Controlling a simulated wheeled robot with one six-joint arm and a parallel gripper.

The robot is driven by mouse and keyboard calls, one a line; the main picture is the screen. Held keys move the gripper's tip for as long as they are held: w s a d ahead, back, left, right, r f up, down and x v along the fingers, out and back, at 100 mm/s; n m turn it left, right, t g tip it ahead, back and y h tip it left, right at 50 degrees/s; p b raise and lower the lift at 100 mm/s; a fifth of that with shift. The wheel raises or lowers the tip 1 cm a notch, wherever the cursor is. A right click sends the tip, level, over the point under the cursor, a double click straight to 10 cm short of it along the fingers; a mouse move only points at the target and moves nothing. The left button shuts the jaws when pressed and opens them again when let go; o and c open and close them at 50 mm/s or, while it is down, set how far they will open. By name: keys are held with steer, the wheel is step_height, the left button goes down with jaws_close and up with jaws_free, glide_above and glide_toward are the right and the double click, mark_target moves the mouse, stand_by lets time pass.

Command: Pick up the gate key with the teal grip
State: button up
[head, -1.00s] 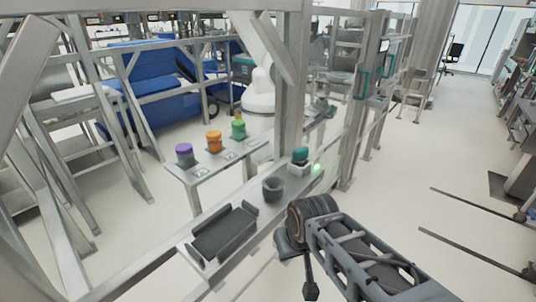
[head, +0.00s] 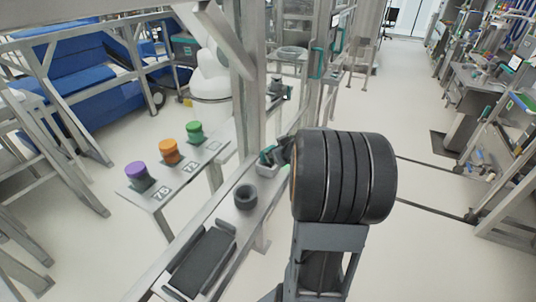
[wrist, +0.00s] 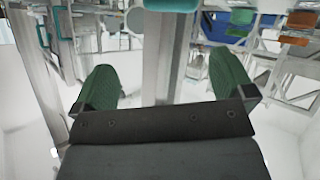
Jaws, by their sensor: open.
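The gate key's teal grip (head: 266,156) stands in a small pale holder (head: 268,171) at the far end of the narrow shelf, beside the grey post. My gripper (head: 284,147) is close to the grip in the head view, on its right, mostly hidden behind my dark wrist. In the wrist view my gripper (wrist: 164,65) is open, with two green finger pads apart and nothing between them. A teal block (wrist: 171,4), apparently the grip, is cut off by the top edge there, beyond the fingertips. The key's lower part is hidden.
The shelf (head: 213,215) also bears a dark round cup (head: 246,197) and a black tray (head: 203,262). Purple (head: 136,170), orange (head: 169,151) and green (head: 195,132) capped items stand on a side table. The grey post (head: 246,100) rises close to the holder. Teal door handles (head: 317,63) are behind.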

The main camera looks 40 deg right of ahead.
mark_target(262, 159)
steer(key=s+d+f+n+t+y+p, duration=0.1)
steer(key=s+d+f+y, duration=0.1)
steer(key=s+d+y, duration=0.15)
steer(key=shift+y, duration=0.75)
steer(key=shift+p+x, duration=1.15)
steer(key=shift+x, duration=5.9)
steer(key=shift+s+a+f, duration=0.1)
steer(key=shift+a+f, duration=0.05)
steer(key=shift+a, duration=0.05)
steer(key=shift+c, duration=0.2)
steer(key=c, duration=0.9)
